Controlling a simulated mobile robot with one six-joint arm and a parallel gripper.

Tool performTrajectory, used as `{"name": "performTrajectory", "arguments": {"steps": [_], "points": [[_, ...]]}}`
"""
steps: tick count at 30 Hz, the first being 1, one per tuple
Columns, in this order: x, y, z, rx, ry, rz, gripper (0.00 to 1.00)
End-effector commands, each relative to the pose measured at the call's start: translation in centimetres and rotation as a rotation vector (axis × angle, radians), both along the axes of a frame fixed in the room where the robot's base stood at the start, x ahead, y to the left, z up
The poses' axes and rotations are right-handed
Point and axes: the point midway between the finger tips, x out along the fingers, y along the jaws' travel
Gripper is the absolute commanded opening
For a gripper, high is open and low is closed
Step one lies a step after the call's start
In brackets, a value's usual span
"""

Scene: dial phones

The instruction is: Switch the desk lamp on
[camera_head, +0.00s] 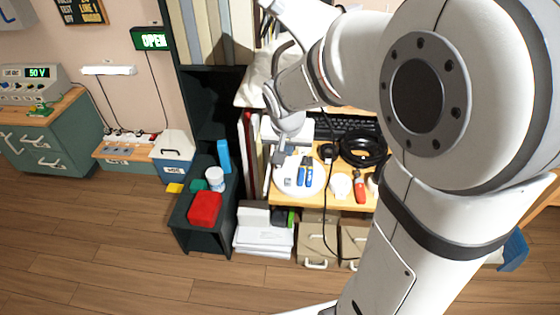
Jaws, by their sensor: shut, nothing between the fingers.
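My gripper (279,157) is small and dark grey at the end of my white wrist. It is shut and empty, pointing down over the left part of the desk (325,202). Just below and right of it, a round white disc (313,189) lies on the desk with small blue pieces on it. I cannot tell whether this disc is the lamp's base or a dish, or whether the gripper touches it. A white slanted bar (290,18) behind my arm may be part of the desk lamp. The lamp's switch cannot be made out, and my arm hides much of the desk.
A black cable coil (362,147), a keyboard (345,126) and a red-handled tool (359,187) lie on the desk. A dark shelf (186,228) at left holds a red box (205,208) and a white jar (215,178). The floor at front left is clear.

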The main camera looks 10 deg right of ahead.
Motion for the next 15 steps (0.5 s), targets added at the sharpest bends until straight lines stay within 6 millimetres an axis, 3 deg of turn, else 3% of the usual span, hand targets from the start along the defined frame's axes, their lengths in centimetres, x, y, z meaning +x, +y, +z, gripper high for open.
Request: {"name": "performTrajectory", "arguments": {"steps": [9,15], "points": [[0.0,0.0,-0.1,0.000,0.001,0.002,0.00],[0.7,-0.2,-2.6,0.000,0.004,0.002,0.00]]}}
